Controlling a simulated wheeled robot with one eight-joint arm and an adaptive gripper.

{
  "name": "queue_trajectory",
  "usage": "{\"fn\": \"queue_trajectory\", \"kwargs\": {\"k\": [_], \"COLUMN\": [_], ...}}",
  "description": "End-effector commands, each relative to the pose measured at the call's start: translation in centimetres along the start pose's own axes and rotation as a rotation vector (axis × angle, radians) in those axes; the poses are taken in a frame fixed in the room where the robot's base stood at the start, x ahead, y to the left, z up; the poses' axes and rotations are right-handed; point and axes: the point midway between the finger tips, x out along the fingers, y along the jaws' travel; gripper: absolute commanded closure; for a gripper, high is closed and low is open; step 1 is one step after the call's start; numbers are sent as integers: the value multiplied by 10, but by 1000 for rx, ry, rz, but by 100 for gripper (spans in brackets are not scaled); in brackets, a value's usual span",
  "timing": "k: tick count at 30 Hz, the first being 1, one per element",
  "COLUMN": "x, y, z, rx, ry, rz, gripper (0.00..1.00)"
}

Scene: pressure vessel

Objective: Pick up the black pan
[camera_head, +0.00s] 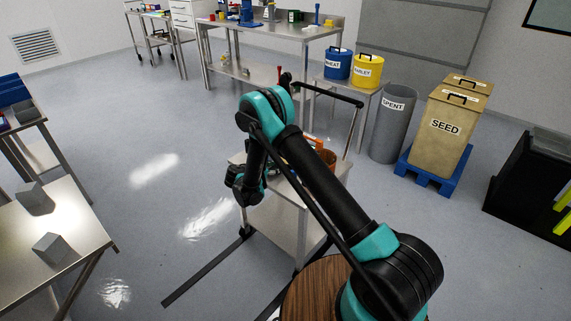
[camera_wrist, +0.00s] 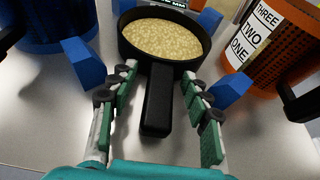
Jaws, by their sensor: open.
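In the wrist view, the black pan (camera_wrist: 157,112) lies with its handle pointing toward me, and its bowl holds a pale yellow grainy material. My gripper (camera_wrist: 159,78) is open, with one green-padded finger on each side of the handle. Gaps show between the handle and both fingers, so the pan is not gripped. In the head view, my arm hides the pan, and I cannot make out my fingers there.
An orange container marked ONE, TWO, THREE (camera_wrist: 285,45) stands right of the pan; a dark blue container (camera_wrist: 60,28) stands left. Blue blocks (camera_wrist: 84,62) surround the pan. In the head view, a metal cart (camera_head: 283,222) stands below my arm, with open floor left.

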Motion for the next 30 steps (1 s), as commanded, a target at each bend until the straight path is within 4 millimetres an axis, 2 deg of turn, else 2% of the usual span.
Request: {"fn": "queue_trajectory", "kwargs": {"k": [4,5,16,30], "x": [0,0,-1,-2], "y": [0,0,0,0], "z": [0,0,0,2], "rx": [0,0,0,0], "ry": [0,0,0,0], "rz": [1,1,1,1], "gripper": [52,54,100,100]}}
